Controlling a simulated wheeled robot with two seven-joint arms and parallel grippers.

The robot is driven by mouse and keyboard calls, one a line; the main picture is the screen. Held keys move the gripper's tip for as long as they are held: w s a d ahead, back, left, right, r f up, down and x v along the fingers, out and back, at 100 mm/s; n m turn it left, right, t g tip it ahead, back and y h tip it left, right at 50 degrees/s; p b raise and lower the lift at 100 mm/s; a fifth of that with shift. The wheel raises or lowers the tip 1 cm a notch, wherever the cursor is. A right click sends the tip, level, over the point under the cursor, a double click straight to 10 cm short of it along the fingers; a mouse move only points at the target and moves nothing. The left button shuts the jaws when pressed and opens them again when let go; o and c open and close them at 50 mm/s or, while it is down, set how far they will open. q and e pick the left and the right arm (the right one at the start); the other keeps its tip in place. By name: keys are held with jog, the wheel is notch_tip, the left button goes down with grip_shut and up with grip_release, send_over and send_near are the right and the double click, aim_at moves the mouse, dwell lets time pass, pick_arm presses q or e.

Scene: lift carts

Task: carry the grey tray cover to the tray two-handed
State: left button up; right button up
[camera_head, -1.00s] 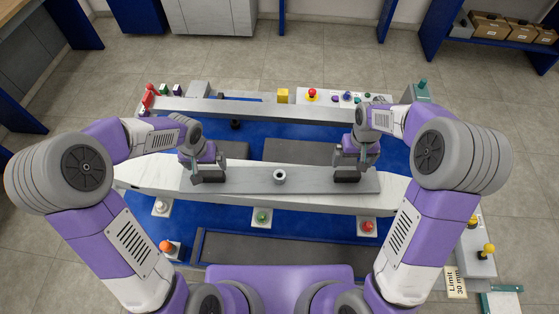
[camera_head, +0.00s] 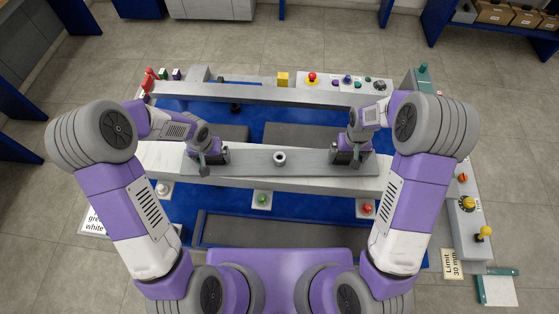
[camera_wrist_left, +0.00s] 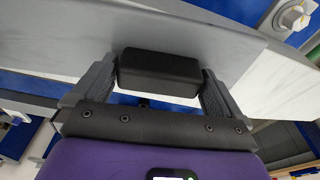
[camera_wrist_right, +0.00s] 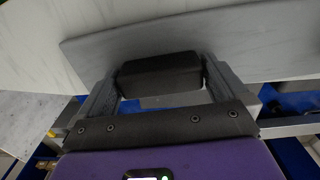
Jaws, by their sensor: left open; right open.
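The grey tray cover (camera_head: 260,168) is a long flat plate with a round grey knob (camera_head: 280,158) at its middle. It lies along a pale beam in the head view. My left gripper (camera_head: 208,160) is at the cover's left end; in the left wrist view its open fingers stand either side of a black handle (camera_wrist_left: 158,72). My right gripper (camera_head: 350,154) is at the right end, its open fingers either side of another black handle (camera_wrist_right: 160,74). Fingers and handles partly hide each other in the head view. I cannot tell which part is the tray.
A pale beam (camera_head: 320,184) runs under the cover. Green (camera_head: 262,198) and red (camera_head: 367,208) buttons stand in front of it. A far grey rail (camera_head: 260,93) carries a yellow block (camera_head: 283,79) and a red button (camera_head: 312,77). Yellow knobs (camera_head: 484,231) stand at the right.

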pick_arm(q)
jog(key=c, duration=1.7)
pick_arm(e)
jog(key=c, duration=1.7)
pick_arm(q)
jog(key=shift+w+r, duration=0.15)
pick_arm(e)
jog(key=shift+w+r, duration=0.1)
jog(key=shift+w, duration=0.05)
